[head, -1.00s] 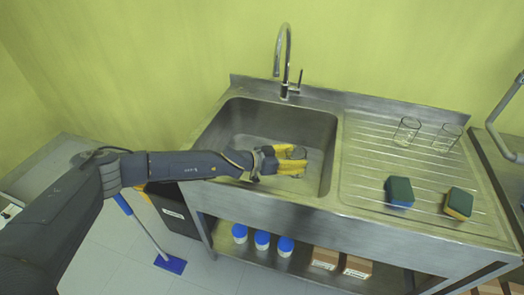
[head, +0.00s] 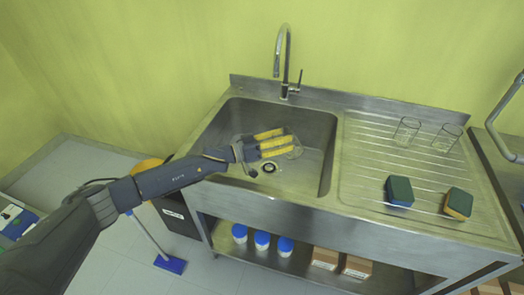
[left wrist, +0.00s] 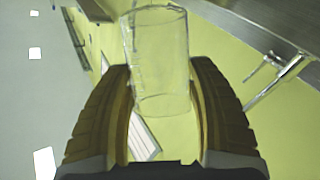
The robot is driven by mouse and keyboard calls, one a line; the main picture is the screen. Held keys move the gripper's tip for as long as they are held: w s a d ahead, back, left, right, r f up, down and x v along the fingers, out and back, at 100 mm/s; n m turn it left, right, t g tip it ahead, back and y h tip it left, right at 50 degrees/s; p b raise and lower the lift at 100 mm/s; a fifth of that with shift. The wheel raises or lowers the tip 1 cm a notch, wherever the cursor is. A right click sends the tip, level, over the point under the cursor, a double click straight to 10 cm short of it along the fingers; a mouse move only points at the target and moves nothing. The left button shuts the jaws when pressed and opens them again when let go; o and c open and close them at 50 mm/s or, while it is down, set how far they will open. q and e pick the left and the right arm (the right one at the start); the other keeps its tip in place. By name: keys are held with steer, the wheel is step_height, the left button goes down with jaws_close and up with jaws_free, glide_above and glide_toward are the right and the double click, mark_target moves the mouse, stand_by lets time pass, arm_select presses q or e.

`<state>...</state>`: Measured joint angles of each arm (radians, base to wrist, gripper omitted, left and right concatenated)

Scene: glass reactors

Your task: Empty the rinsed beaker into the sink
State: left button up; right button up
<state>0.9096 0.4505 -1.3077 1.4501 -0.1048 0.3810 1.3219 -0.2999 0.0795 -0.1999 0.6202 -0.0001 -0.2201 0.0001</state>
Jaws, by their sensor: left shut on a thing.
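My left gripper (head: 272,143), with yellow fingers, is over the sink basin (head: 318,128). It is shut on the clear glass beaker (head: 295,150), which shows faintly at the fingertips. In the left wrist view the beaker (left wrist: 158,45) sits between the two yellow fingers (left wrist: 164,110). I cannot make out any liquid in it, and its exact tilt is hard to tell. The sink's drain (head: 269,168) is visible below the fingers. My right gripper is not in view.
The faucet (head: 284,60) stands behind the basin. Two other glass beakers (head: 407,131) (head: 446,137) and two sponges (head: 399,191) (head: 458,203) are on the ribbed drainboard (head: 365,165) at the right. Blue-capped bottles (head: 262,240) stand on the shelf below.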

arm_select(q)
steer(key=shift+w+a+r+n+t+h, duration=0.1)
steer(key=shift+a+r+n+t+h, duration=0.2)
steer(key=shift+r, duration=0.4)
steer(key=shift+a+r+n+t+h, duration=0.1)
steer(key=shift+r+n+t+h, duration=0.1)
steer(key=shift+r+n+h, duration=0.35)
steer(key=w+a+r+n+t+b, duration=0.1)
steer(key=a+r+n+t+b, duration=0.2)
steer(key=r+n+t, duration=0.9)
steer(key=n, duration=0.2)
steer(key=shift+w+a+r+n, duration=0.2)
steer(key=shift+a+n, duration=0.05)
steer(key=shift+n, duration=0.1)
stand_by(0.8)
steer(key=shift+w+a+r+n+t+y+b, duration=0.1)
steer(key=shift+a+n+t+y+b, duration=0.15)
steer(key=shift+n+t+y, duration=1.3)
steer(key=shift+w+a+r+n+t+y+b, duration=0.2)
steer(key=shift+n+t+y, duration=0.65)
steer(key=shift+n+y, duration=1.35)
steer(key=shift+a+f+n+t+y+b, duration=0.1)
steer(key=shift+a+n+t+y+b, duration=0.2)
steer(key=shift+n+t+y, duration=1.5)
steer(key=shift+n+g+h, duration=0.35)
steer(key=shift+g+h, duration=0.05)
steer(key=shift+g, duration=0.2)
